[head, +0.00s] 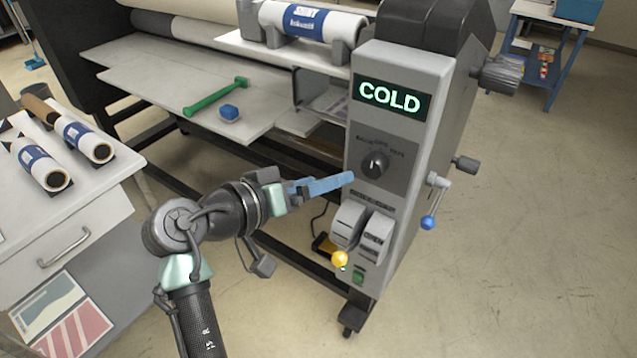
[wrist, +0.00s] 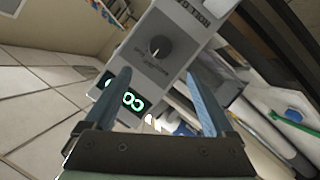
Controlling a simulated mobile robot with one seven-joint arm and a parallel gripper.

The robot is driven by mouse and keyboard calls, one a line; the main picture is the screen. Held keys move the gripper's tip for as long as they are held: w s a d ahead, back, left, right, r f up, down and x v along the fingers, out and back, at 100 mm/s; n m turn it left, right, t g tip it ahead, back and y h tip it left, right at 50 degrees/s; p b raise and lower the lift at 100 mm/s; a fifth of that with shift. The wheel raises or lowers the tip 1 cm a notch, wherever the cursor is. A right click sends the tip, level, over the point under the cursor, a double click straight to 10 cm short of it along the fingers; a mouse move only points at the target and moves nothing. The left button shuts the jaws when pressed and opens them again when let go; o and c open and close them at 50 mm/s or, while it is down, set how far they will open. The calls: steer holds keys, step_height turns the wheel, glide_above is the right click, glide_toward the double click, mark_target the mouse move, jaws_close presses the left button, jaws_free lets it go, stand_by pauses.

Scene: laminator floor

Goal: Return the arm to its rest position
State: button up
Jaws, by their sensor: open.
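My gripper (head: 352,178) is open and empty, its blue fingers pointing at the laminator's grey control panel (head: 408,150). In the wrist view my gripper (wrist: 160,90) shows its two fingers apart, with the panel beyond them. A black knob (head: 375,164) sits on the panel under a lit display (head: 391,97) reading COLD. The knob also shows in the wrist view (wrist: 158,46). In the head view the fingertips are just left of and below the knob; I cannot tell the exact gap. My arm is stretched forward from the bottom of the head view.
A lever with a yellow ball (head: 340,258) and a blue-knobbed crank (head: 429,222) stick out from the machine. A green tool (head: 217,97) and a blue block (head: 229,112) lie on the laminator's shelf. A white cabinet (head: 75,220) with rolls stands left. Open floor lies right.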

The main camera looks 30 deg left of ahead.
stand_by(0.5)
steer(key=w+d+r+m+t+y, duration=0.15)
steer(key=d+r, duration=0.25)
steer(key=r, duration=0.4)
steer(key=w+d+r+t+y, duration=0.1)
steer(key=d+r+t, duration=0.25)
steer(key=r, duration=0.45)
steer(key=w+d+r+m+t+y, duration=0.1)
steer(key=d+r+y, duration=0.1)
steer(key=d+r, duration=0.4)
steer(key=s+d+r+m+t, duration=0.1)
steer(key=s+d+r+t, duration=0.2)
steer(key=s+r, duration=0.3)
steer(key=s+d+r+t, duration=0.4)
steer(key=s+d+r, duration=0.2)
steer(key=r, duration=0.5)
steer(key=shift+s+r+m+t+h, duration=0.35)
steer(key=shift+s+r+h, duration=0.1)
steer(key=shift+s, duration=0.1)
